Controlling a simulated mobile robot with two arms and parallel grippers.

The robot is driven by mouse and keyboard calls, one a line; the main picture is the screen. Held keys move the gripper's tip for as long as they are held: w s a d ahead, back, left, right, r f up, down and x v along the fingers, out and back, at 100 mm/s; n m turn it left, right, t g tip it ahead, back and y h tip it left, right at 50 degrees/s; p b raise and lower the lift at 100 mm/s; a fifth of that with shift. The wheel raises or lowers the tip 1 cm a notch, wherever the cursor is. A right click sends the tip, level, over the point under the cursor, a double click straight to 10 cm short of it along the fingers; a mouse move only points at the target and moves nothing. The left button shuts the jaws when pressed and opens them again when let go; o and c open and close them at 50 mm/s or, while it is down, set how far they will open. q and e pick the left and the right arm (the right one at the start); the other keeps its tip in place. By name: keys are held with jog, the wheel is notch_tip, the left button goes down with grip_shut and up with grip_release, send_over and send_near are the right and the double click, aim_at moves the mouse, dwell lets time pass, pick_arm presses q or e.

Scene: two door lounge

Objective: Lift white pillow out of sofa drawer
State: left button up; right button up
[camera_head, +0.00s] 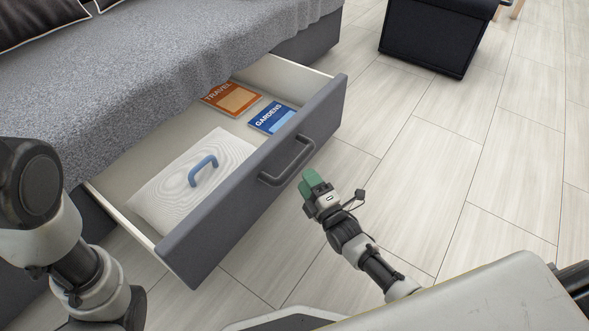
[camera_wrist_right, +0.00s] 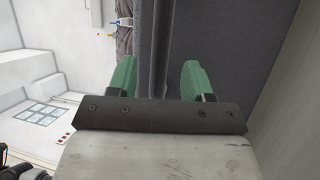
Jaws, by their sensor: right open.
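The white pillow (camera_head: 190,182) lies in the near end of the open sofa drawer (camera_head: 225,222). It has a pale wood-grain-like pattern and a blue loop handle (camera_head: 203,169) on top. My right gripper (camera_head: 312,182) is open and empty outside the drawer front, close to the grey drawer handle (camera_head: 290,162). In the right wrist view its green fingers (camera_wrist_right: 160,78) stand apart, with a dark upright bar seen between them; I cannot tell whether they touch it. My left arm is at the left edge of the head view; its gripper does not show.
An orange travel book (camera_head: 232,98) and a blue gardens book (camera_head: 272,117) lie in the drawer's far end. The grey sofa (camera_head: 150,70) overhangs the drawer's back. A black box-like seat (camera_head: 432,38) stands at upper right. The pale floor (camera_head: 420,150) to the right is clear.

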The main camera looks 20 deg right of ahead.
aim_at(295, 164)
jog(key=b+x, duration=0.1)
jog(key=x, duration=0.2)
jog(key=b+x, duration=0.1)
jog(key=x, duration=0.1)
jog(key=shift+w+f+b, duration=0.2)
jog(key=shift+w+b, duration=0.15)
jog(key=shift+w+a+r, duration=0.15)
jog(key=shift+w+r, duration=0.05)
jog(key=shift+w, duration=0.2)
grip_shut()
